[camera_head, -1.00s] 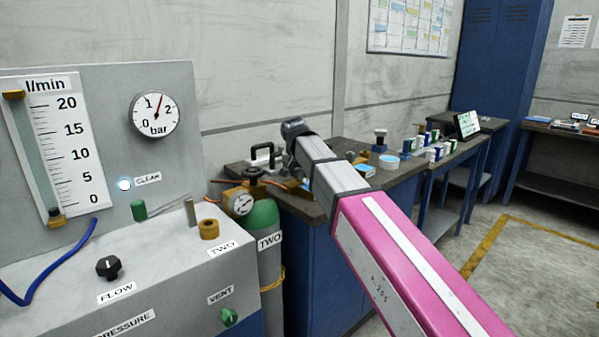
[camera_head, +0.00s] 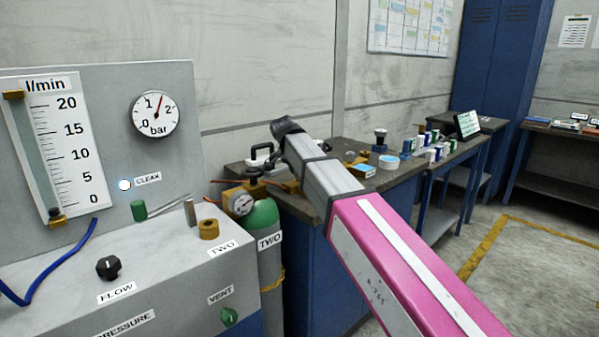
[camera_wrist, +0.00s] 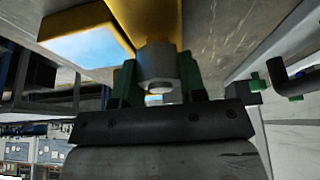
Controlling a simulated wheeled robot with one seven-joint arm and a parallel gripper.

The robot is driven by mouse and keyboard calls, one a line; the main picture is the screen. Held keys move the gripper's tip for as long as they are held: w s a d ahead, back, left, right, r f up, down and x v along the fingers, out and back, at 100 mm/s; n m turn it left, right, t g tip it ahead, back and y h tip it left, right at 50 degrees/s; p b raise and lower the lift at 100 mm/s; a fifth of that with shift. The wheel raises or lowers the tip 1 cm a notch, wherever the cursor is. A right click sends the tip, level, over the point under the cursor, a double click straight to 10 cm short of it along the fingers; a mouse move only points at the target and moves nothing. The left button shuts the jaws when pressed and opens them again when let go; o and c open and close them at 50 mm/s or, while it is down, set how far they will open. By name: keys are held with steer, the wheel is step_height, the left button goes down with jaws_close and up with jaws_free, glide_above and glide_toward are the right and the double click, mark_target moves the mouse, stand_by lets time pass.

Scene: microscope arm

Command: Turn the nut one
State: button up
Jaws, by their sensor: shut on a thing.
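In the wrist view, my gripper (camera_wrist: 158,88) is shut on a pale grey nut (camera_wrist: 157,64), with a dark green finger on each side of it. The nut sits against a brass-coloured fitting (camera_wrist: 124,80) that stands by the bench top. The nut's faces between the fingers are partly hidden, and no number shows on it. In the head view, my pink and grey arm reaches over the bench, and the fingers and the nut are hidden behind it.
A green gas bottle (camera_head: 263,222) labelled TWO, with a brass regulator and gauge (camera_head: 241,204), stands left of my arm. The grey panel (camera_head: 150,265) with knobs is at the left. The bench (camera_head: 330,215) carries small boxes and a black-handled item (camera_head: 262,155). Floor at the right is clear.

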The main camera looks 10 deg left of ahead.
stand_by(0.4)
steer(key=o, duration=0.9)
steer(key=v, duration=1.1)
steer(key=shift+s+f, duration=0.1)
